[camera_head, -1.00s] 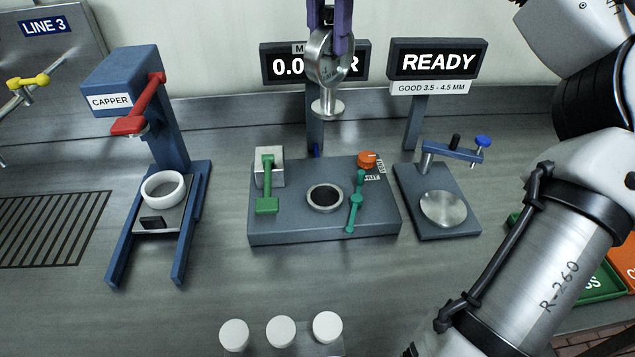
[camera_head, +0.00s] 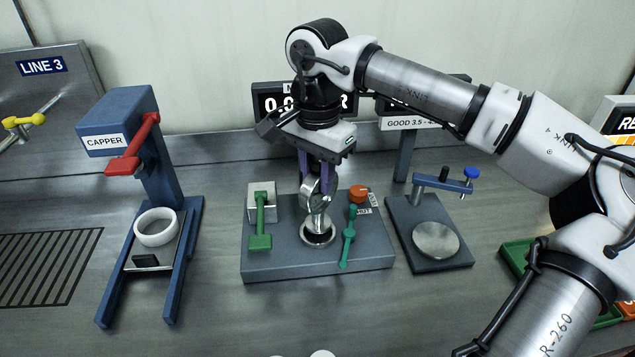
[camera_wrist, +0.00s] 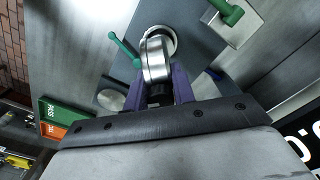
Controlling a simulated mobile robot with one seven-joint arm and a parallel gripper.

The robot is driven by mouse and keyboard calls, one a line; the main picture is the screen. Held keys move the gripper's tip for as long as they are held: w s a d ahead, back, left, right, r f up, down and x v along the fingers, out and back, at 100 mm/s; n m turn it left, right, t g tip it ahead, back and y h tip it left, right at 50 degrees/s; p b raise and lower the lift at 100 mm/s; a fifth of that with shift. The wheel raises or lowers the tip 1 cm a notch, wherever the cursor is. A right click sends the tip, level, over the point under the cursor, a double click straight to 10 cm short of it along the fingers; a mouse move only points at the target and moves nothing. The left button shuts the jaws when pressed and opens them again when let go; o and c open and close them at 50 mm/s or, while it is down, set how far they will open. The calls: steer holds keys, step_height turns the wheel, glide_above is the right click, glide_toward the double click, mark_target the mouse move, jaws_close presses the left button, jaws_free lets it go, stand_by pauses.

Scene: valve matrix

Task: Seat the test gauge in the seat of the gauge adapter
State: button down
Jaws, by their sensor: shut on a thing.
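The test gauge (camera_head: 311,192) is a round silver dial with a flanged stem, held upright below my gripper (camera_head: 318,178). The purple fingers are shut on it; they also show in the wrist view around the gauge (camera_wrist: 156,58). The gauge adapter (camera_head: 285,262) is a dark grey block with a round, silver-rimmed seat (camera_head: 318,238) in its middle. The gauge's lower end is at the seat, inside the ring as seen from the head. The gauge partly hides the seat, so I cannot tell whether it is fully down.
A green lever (camera_head: 261,222) on the left of the block, an orange knob (camera_head: 360,194) and a teal lever (camera_head: 348,238) stand close to the seat. The blue capper (camera_head: 165,150) is at left. A stand with a silver disc (camera_head: 436,240) is at right.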

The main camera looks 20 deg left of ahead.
steer(key=shift+f, duration=1.25)
steer(key=shift+f, duration=0.2)
steer(key=c, duration=1.2)
jaws_free()
steer(key=shift+o, duration=0.2)
steer(key=shift+r, duration=0.1)
step_height(320, 180, up, 12)
steer(key=shift+r+b, duration=0.1)
steer(key=shift+b, duration=0.55)
